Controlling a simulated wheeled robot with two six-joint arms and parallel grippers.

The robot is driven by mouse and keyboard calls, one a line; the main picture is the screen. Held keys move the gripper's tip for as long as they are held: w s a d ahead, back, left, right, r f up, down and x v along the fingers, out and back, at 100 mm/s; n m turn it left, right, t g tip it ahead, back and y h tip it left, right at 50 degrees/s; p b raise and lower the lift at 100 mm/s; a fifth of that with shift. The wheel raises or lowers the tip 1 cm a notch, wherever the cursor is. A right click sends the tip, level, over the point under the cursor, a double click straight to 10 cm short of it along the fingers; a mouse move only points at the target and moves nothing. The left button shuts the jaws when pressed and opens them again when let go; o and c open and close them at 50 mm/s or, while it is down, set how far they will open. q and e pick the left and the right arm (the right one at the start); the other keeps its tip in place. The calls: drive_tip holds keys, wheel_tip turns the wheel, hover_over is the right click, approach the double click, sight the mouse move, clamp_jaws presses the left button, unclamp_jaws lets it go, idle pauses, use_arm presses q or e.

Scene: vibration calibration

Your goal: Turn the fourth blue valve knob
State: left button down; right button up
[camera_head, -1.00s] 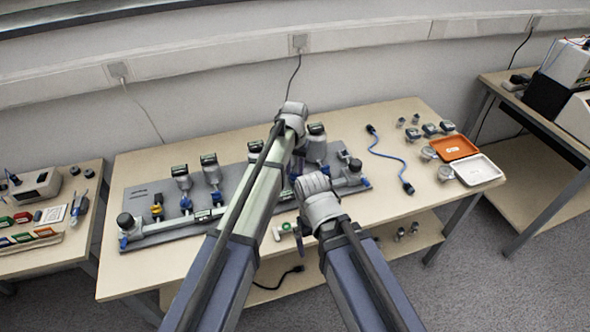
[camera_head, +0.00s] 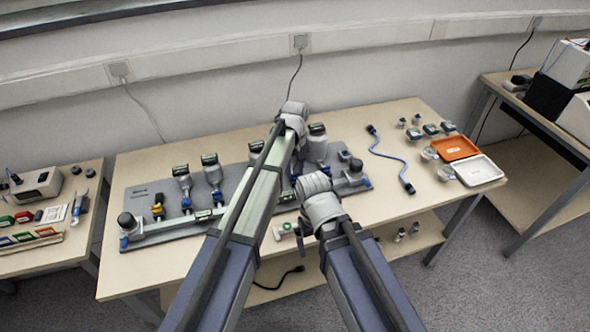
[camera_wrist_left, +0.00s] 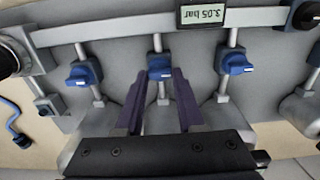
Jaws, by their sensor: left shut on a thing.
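In the left wrist view, several blue valve knobs stand in a row along a grey pipe. The middle blue knob (camera_wrist_left: 160,62) sits between the fingertips of my left gripper (camera_wrist_left: 160,80), which is shut on it. One blue knob (camera_wrist_left: 83,74) is to its left and another blue knob (camera_wrist_left: 235,63) to its right, both apart from the fingers. In the head view the valve panel (camera_head: 140,205) lies on the table, and my arms cover its middle, hiding the left gripper and the held knob.
A gauge display reading 3.05 bar (camera_wrist_left: 205,14) shows upside down above the knobs. On the wooden table (camera_head: 385,205), a blue cable (camera_head: 388,157), an orange tray (camera_head: 455,147) and a white tray (camera_head: 478,170) lie to the right. A green-knobbed fitting (camera_head: 284,228) is near the front edge.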

idle(0.4)
use_arm(q)
drive_tip(key=c, duration=0.5)
unclamp_jaws()
drive_tip(key=shift+r, duration=0.1)
wheel_tip(320, 180, up, 8)
drive_tip(key=p, duration=0.8)
drive_tip(key=shift+f, duration=0.2)
